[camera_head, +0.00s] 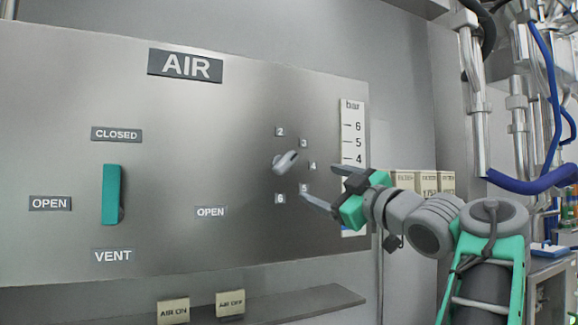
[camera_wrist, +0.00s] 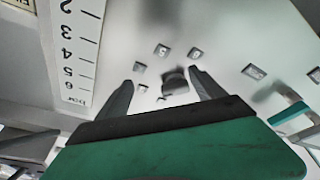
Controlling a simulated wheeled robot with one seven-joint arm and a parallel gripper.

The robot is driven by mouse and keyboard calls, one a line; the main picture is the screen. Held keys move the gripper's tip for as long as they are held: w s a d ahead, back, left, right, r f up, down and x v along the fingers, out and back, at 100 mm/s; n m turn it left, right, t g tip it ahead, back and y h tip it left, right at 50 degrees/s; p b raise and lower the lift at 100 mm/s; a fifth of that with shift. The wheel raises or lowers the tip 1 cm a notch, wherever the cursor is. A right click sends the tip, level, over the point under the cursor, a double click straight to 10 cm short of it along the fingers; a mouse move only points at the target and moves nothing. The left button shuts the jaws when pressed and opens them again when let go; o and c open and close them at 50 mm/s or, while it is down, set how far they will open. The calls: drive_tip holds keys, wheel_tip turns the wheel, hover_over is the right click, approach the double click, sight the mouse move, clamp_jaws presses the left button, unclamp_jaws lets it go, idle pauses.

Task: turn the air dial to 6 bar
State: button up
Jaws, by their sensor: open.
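The air dial (camera_head: 285,161) is a small grey knob on the steel panel, ringed by labels 2 to 6. Its bar slants up to the right, roughly between the 3 (camera_head: 303,143) and 4 (camera_head: 312,166) labels; which end points is unclear. The 6 label (camera_head: 280,199) is below it. My gripper (camera_head: 319,183) is open at the right of the dial, fingers towards the panel. In the wrist view the dial (camera_wrist: 175,82) shows between the fingertips of my gripper (camera_wrist: 161,78), with no clear contact. The bar scale (camera_head: 353,128) is partly hidden behind my gripper.
A green lever (camera_head: 112,194) stands upright at the panel's left, among CLOSED, OPEN and VENT labels. A shelf (camera_head: 300,303) juts out below the panel. Labelled boxes (camera_head: 425,183), pipes and a blue hose (camera_head: 535,183) are at the right. The panel around the dial is clear.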

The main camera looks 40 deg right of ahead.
sight(289, 163)
drive_tip(key=a+r+n+y, duration=0.3)
drive_tip(key=a, duration=0.1)
drive_tip(key=shift+t, duration=0.3)
drive_tip(key=p+x, duration=0.2)
drive_tip(key=x, duration=0.4)
drive_tip(key=shift+w+a+p, duration=0.1)
drive_tip(key=shift+w+p, duration=0.2)
drive_tip(key=shift+w, duration=0.05)
drive_tip(key=shift+f, duration=0.1)
drive_tip(key=shift+c, duration=0.2)
drive_tip(key=c, duration=1.3)
